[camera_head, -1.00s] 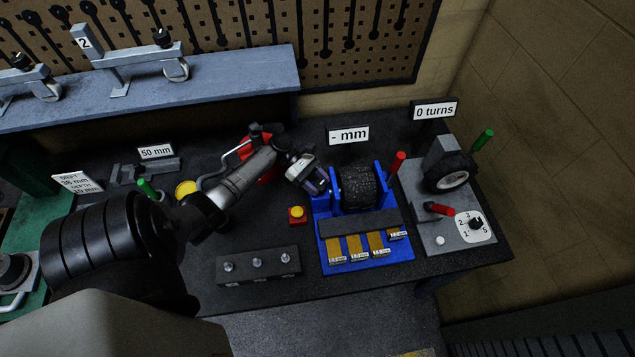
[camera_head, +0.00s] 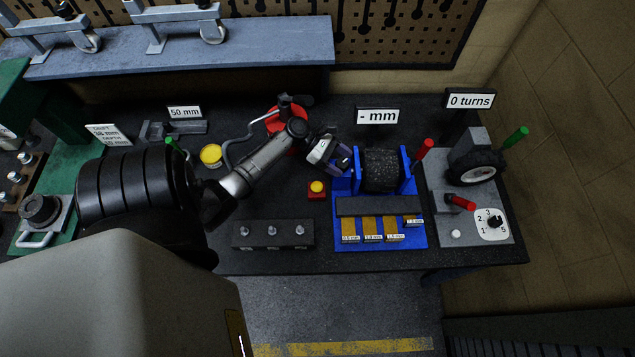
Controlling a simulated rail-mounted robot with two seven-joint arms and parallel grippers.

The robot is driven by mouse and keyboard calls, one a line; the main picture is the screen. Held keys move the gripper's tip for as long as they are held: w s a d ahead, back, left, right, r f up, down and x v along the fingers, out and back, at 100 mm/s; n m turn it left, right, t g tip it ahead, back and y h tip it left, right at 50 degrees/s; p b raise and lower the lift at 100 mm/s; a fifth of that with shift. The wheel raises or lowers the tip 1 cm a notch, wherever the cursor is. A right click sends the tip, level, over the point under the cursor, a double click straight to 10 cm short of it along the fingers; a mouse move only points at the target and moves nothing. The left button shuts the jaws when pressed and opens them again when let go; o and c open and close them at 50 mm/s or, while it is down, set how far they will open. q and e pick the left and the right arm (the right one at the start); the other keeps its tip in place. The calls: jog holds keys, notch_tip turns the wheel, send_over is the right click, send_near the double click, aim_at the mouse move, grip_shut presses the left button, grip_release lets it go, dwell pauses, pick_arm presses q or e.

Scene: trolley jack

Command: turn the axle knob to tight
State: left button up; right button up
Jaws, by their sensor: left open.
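A blue stand (camera_head: 424,236) holds a dark, rough wheel (camera_head: 382,171) between two blue uprights. A red-handled lever (camera_head: 424,149) rises at its right. My left gripper (camera_head: 344,163) is open beside the stand's left upright, close to the wheel's axle end. Its fingers hide that end, so I cannot make out the axle knob or tell whether the fingers touch it. A sign reading "- mm" (camera_head: 378,116) stands behind the wheel. My right gripper is not in view.
A yellow-topped red button (camera_head: 317,188) sits left of the stand. A dark block with several studs (camera_head: 272,234) lies in front. To the right is a grey plate (camera_head: 440,205) with a second wheel (camera_head: 476,167), red handle and dial. A "0 turns" sign (camera_head: 470,100) stands behind.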

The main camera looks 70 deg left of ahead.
pick_arm(q)
jog(key=n+t+y, duration=0.2)
jog(key=n+y, duration=0.1)
jog(key=n+t+y, duration=0.1)
jog(key=n, duration=0.1)
jog(key=shift+s+d+y+b, duration=0.15)
jog(key=shift+d+y+b, duration=0.15)
jog(key=shift+y+b, duration=0.1)
jog(key=s+a+r+m+g+y+b, duration=0.1)
jog(key=s+a+r+m+g, duration=0.15)
jog(key=s+m, duration=1.1)
jog(key=s+d+r+m+g+y+p, duration=0.1)
jog(key=d+r+m+g+p, duration=0.2)
jog(key=d+m, duration=0.7)
jog(key=s+d+r+m+g+y+p, duration=0.1)
jog(key=d+r+m+p, duration=0.4)
jog(key=d+m, duration=0.5)
jog(key=d+r+g+y, duration=0.1)
jog(key=d+g, duration=0.1)
jog(key=d, duration=0.4)
jog(key=shift+s+r, duration=0.2)
jog(key=shift+r, duration=0.15)
